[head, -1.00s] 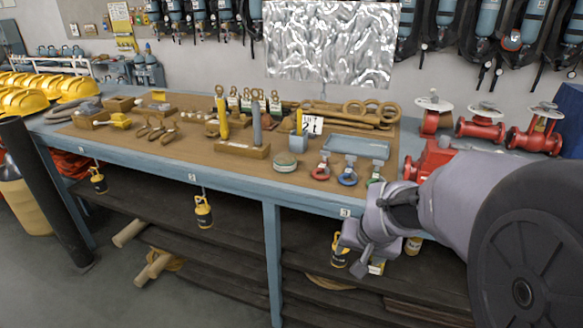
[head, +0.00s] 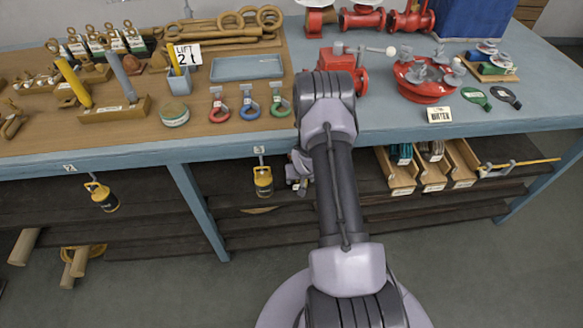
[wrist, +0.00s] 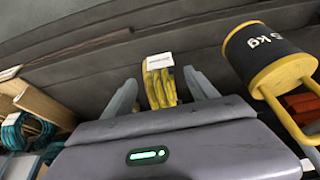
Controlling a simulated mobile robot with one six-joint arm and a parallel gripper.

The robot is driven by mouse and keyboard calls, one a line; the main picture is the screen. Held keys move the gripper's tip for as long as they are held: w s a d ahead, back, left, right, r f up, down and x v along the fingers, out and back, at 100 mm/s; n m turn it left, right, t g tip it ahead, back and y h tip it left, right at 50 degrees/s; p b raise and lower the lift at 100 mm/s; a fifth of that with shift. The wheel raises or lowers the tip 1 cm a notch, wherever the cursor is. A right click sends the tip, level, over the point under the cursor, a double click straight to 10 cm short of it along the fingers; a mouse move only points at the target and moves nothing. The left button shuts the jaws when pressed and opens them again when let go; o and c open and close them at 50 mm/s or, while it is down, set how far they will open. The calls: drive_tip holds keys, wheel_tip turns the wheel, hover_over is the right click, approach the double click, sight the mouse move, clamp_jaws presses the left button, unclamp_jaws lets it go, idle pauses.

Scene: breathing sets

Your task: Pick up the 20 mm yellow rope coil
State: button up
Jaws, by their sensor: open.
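In the wrist view a small yellow rope coil (wrist: 160,86) with a white label stands between the two fingers of my gripper (wrist: 162,88). The fingers are open, one on each side of it, with no clear contact on either side. The label's print is too small to read, so I cannot tell the size. In the head view my gripper (head: 299,170) is under the bench's front edge, near the shelf; the coil there is hidden or too small to make out.
A yellow and black weight (wrist: 268,52) hangs close beside my gripper; in the head view it hangs (head: 263,182) left of it. The blue bench edge (head: 225,154) is above. Dark shelf boards (wrist: 90,55) lie behind the coil.

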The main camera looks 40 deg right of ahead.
sight(298, 184)
drive_tip(key=b+x, duration=0.3)
drive_tip(key=x, duration=0.5)
drive_tip(key=shift+a+f, duration=0.1)
drive_tip(key=shift+f, duration=0.3)
drive_tip(key=shift+w+r, duration=0.1)
clamp_jaws()
